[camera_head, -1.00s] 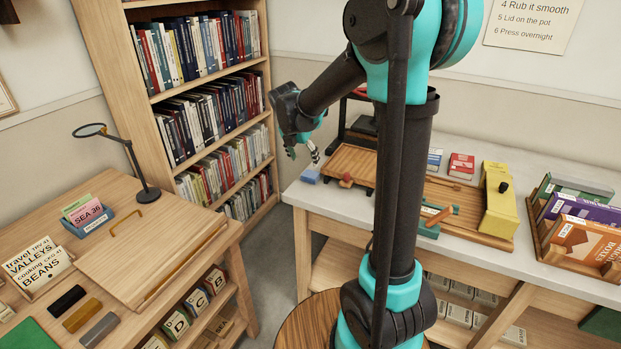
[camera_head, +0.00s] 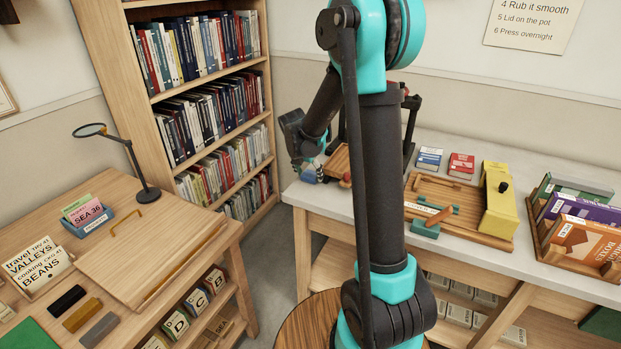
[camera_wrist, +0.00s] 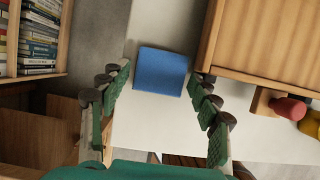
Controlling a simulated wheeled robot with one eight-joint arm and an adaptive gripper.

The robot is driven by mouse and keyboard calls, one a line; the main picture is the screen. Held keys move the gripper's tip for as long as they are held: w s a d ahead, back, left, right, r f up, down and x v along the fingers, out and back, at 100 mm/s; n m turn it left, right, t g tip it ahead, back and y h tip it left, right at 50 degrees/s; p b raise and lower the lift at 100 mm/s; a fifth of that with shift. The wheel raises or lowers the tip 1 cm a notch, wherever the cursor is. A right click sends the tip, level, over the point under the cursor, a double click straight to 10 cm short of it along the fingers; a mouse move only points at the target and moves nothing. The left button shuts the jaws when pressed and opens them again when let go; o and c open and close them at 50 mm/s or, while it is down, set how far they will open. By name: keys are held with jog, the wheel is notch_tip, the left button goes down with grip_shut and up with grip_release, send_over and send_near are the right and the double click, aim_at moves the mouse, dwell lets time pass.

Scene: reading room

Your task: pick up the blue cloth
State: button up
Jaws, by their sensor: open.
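The blue cloth (camera_wrist: 161,71) is a small folded block lying on the pale worktop near its left end, beside a wooden tray, in the wrist view. My gripper (camera_wrist: 157,80) is open, with its green-padded fingers to the left and right of the cloth in that picture. Nothing is held between the fingers. I cannot tell how high the fingertips are above the worktop. In the head view my gripper (camera_head: 309,176) is over the left end of the bench and hides most of the cloth.
The wooden tray (camera_wrist: 262,45) stands close to the right of the cloth, with a red knob (camera_wrist: 289,108) at its side. A bookcase (camera_head: 160,95) stands behind left. A gluing board (camera_head: 460,195) with a yellow block (camera_head: 497,208) lies farther right on the bench.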

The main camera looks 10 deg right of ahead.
aim_at(306, 175)
jog(key=c, duration=0.8)
jog(key=shift+w+a+r, duration=0.25)
jog(key=shift+a+r, duration=0.1)
jog(key=shift+r, duration=0.1)
notch_tip(306, 175, up, 6)
jog(key=shift+w+a+r, duration=0.1)
jog(key=shift+a+r, duration=0.05)
jog(key=w+a, duration=0.3)
jog(key=a, duration=0.2)
jog(key=w+a, duration=0.4)
jog(key=a, duration=0.1)
jog(key=w+a, duration=0.4)
jog(key=a, duration=0.1)
jog(key=shift+a, duration=0.1)
